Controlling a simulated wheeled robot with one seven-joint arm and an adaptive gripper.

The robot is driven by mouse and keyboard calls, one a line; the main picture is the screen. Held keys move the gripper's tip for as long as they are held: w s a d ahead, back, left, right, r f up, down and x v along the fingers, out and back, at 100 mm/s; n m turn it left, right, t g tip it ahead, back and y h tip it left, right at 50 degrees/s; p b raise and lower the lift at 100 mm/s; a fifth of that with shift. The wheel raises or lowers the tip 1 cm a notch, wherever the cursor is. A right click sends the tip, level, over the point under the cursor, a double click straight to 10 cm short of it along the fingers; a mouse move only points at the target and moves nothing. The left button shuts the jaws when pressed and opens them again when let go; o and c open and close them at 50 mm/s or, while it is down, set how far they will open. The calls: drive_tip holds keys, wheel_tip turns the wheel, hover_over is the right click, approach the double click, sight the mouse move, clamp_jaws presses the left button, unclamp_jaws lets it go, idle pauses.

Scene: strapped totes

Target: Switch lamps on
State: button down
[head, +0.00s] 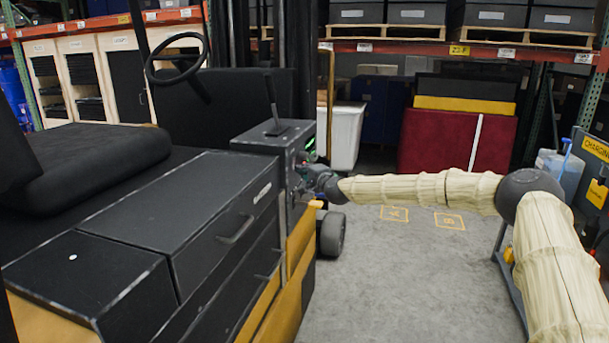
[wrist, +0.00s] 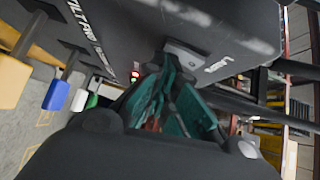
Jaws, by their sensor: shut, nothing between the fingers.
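My gripper (wrist: 172,82) has teal fingers, shut and empty, in the wrist view. Its fingertips are at or very near a grey plate (wrist: 187,54) on the forklift's dark panel (wrist: 130,25); I cannot tell whether they touch. A white label (wrist: 218,64) is beside the plate, too small to read surely. The fingers hide any switch there. In the head view my gripper (head: 312,162) reaches the side of the black console (head: 268,140) on the forklift (head: 225,210). No lit lamp can be made out for certain.
A small red light (wrist: 135,74) glows past the fingers. A white bin (head: 346,137) and dark red panel (head: 445,140) stand behind. The grey floor (head: 400,285) is open.

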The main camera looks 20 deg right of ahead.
drive_tip(key=s+d+f+b, duration=0.1)
drive_tip(key=s+d+b, duration=0.3)
drive_tip(key=s, duration=0.8)
drive_tip(key=shift+d, duration=0.65)
drive_tip(key=shift+f, duration=0.1)
